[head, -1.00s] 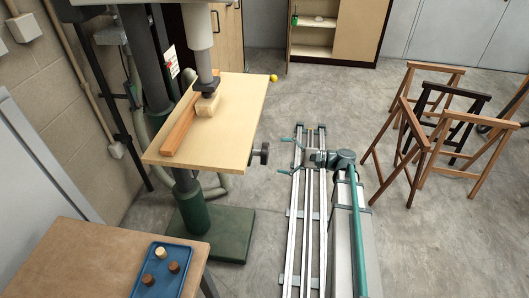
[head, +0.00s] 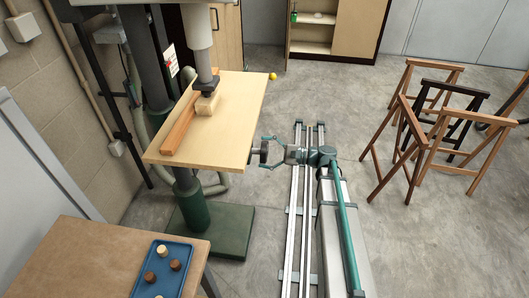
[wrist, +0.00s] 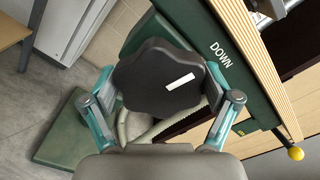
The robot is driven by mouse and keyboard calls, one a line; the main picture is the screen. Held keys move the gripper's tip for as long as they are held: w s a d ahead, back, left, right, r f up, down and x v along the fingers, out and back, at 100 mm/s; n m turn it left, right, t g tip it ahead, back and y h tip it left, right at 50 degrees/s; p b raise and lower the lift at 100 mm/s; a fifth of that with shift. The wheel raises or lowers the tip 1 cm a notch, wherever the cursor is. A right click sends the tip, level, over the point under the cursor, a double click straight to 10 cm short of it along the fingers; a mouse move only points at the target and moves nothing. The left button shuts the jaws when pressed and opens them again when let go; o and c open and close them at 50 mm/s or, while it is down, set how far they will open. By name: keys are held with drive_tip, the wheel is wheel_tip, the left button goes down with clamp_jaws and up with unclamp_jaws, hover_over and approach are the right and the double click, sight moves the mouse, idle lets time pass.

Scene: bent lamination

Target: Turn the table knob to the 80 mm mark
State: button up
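The table knob (head: 262,152) is dark and sits under the right edge of the drill press table (head: 235,120). In the wrist view the knob (wrist: 155,80) is a large lobed disc with a white pointer mark towards its right side. It is on a green housing (wrist: 215,35) lettered "DOWN". No millimetre scale is readable.
A wood block (head: 207,104) and a long wooden strip (head: 180,131) lie on the press table. A yellow ball (wrist: 295,153) ends a lever near the housing. A workbench (head: 90,255) with a blue tray (head: 143,285) stands front left. Wooden trestles (head: 425,135) stand at right.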

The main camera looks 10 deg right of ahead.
drive_tip(key=shift+c, duration=1)
drive_tip(key=shift+f+b, duration=0.2)
drive_tip(key=shift+b, duration=0.35)
drive_tip(key=shift+n+b, duration=0.7)
drive_tip(key=shift+b, duration=0.15)
drive_tip(key=shift+r+n+b, duration=0.1)
drive_tip(key=shift+n+b, duration=0.2)
drive_tip(key=o, duration=0.9)
